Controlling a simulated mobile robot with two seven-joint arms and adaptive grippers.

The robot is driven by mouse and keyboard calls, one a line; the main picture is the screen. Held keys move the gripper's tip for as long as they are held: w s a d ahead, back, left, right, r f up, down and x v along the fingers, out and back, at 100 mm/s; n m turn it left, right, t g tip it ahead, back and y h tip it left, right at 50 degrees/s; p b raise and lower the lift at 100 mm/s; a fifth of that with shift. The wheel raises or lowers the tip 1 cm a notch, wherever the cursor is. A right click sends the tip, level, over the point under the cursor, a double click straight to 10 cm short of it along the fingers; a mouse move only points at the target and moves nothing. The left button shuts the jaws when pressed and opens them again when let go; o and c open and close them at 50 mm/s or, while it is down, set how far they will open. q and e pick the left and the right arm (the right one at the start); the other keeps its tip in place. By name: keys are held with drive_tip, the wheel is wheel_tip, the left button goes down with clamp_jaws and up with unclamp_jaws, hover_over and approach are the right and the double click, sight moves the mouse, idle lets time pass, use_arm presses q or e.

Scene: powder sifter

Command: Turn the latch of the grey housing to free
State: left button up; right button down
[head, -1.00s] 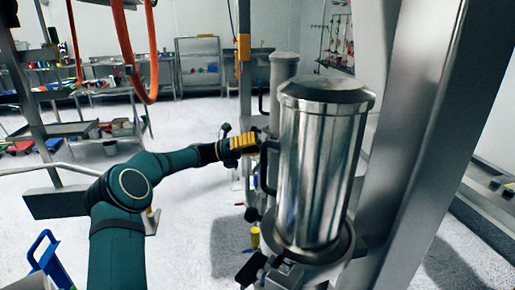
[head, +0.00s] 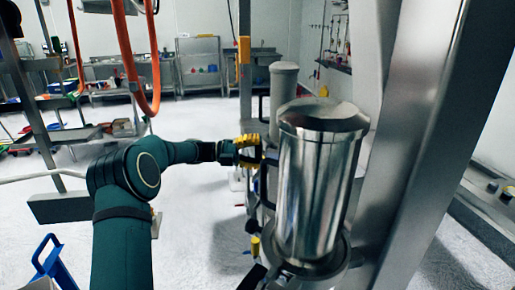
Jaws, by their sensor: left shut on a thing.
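The grey metal housing (head: 312,185) is a tall, shiny cylinder with a lid, standing upright on a round base right of centre. A dark handle-like part sits on its left side, partly hidden. My left gripper (head: 262,153), at the end of the green arm from the left, has yellow fingers at the housing's upper left side. It is shut on a small dark part there, which may be the latch; the fingers and the housing hide most of it. My right gripper is not in view.
A second grey cylinder (head: 284,88) stands behind the housing. A thick metal column (head: 425,140) rises close on the right. Orange hoses (head: 128,60) hang at upper left. A blue frame (head: 47,262) is at lower left. The pale floor between is clear.

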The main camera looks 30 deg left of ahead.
use_arm(q)
drive_tip(key=shift+a+n, duration=0.1)
drive_tip(key=shift+n, duration=0.2)
drive_tip(key=o, duration=1.2)
drive_tip(key=v, duration=1.2)
drive_tip(key=shift+s+r, duration=0.1)
